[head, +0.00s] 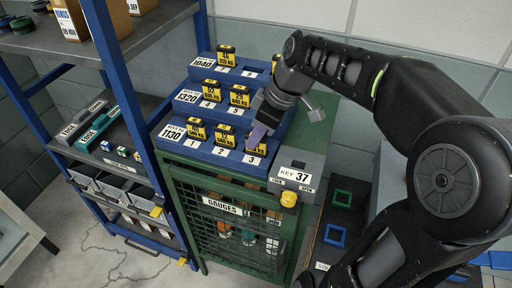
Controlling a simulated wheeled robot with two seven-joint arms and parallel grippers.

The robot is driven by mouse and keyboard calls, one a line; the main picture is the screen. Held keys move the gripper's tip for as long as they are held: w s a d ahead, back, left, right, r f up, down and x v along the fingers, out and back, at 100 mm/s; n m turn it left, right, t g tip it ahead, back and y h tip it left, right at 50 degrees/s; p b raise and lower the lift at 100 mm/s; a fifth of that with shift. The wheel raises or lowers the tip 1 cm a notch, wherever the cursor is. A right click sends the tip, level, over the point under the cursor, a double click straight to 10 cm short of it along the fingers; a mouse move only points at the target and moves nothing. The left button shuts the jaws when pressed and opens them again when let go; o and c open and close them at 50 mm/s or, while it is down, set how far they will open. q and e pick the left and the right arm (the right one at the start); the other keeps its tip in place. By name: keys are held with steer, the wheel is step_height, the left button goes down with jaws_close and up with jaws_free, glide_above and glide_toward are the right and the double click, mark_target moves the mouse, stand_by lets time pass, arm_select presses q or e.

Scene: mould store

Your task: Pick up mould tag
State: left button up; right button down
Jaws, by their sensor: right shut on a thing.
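Yellow-and-black mould tags stand in a stepped blue rack (205,150) on top of the green cabinet. In its front row, one tag (196,129) is at slot 1 and another (225,136) at slot 2. My right gripper (258,136) reaches down from the upper right to slot 3 of that row. It is shut on the mould tag (262,149) there, which is mostly hidden by the fingers. The tag is at or just above its slot; I cannot tell which. My left gripper is not in view.
A grey key box (297,170) marked 37, with a yellow knob (289,199), adjoins the rack's right end. More tags (239,96) stand in the rows behind. A blue-framed shelf (110,75) with bins is close on the left. The green gauges cabinet (232,222) has a mesh door.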

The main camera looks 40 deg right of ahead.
step_height(320, 180, up, 10)
stand_by(0.6)
steer(key=shift+r, duration=0.15)
stand_by(0.5)
steer(key=shift+r+p, duration=0.75)
steer(key=shift+r, duration=0.1)
